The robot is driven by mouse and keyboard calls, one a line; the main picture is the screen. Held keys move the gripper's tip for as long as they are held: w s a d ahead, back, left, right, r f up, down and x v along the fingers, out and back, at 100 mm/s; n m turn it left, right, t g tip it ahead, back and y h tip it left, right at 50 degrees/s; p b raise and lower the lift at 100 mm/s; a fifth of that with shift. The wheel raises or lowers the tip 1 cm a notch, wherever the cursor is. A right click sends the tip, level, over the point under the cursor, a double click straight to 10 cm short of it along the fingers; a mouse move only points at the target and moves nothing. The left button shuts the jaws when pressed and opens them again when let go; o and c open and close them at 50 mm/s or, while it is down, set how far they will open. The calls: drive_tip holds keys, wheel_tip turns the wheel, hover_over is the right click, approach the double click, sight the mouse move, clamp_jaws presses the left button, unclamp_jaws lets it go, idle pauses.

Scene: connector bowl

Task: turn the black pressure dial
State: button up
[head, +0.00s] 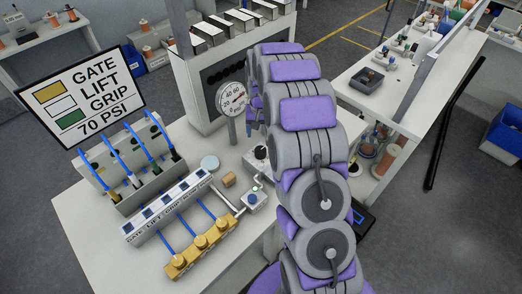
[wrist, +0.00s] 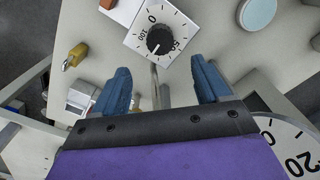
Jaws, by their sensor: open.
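The black dial (wrist: 160,40) sits on a white square plate (wrist: 142,49) marked with numbers including 0, 50 and 100. In the wrist view it lies just beyond my fingertips, roughly centred between them. My gripper (wrist: 163,74) is open, with its two blue fingers apart and nothing between them; the dial looks apart from both fingers. In the head view the dial (head: 261,153) stands on the bench at the left edge of my arm, which partly covers its surroundings. The round pressure gauge (head: 232,98) stands behind it, and part of its face (wrist: 290,150) shows in the wrist view.
A sign (head: 80,95) reads GATE, LIFT, GRIP, 70 PSI. A labelled switch block (head: 168,210), yellow valves (head: 201,243) and blue hoses fill the bench's left side. A pale round disc (head: 209,162) and a brown cylinder (head: 229,179) stand left of the dial.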

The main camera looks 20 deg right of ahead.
sight(261, 150)
wheel_tip(261, 150, down, 11)
drive_tip(key=shift+f, duration=0.15)
idle(0.4)
drive_tip(key=c, duration=1)
drive_tip(key=shift+c, duration=0.2)
drive_tip(key=shift+a+n, duration=0.1)
drive_tip(key=shift+n, duration=0.2)
drive_tip(key=shift+n, duration=2.6)
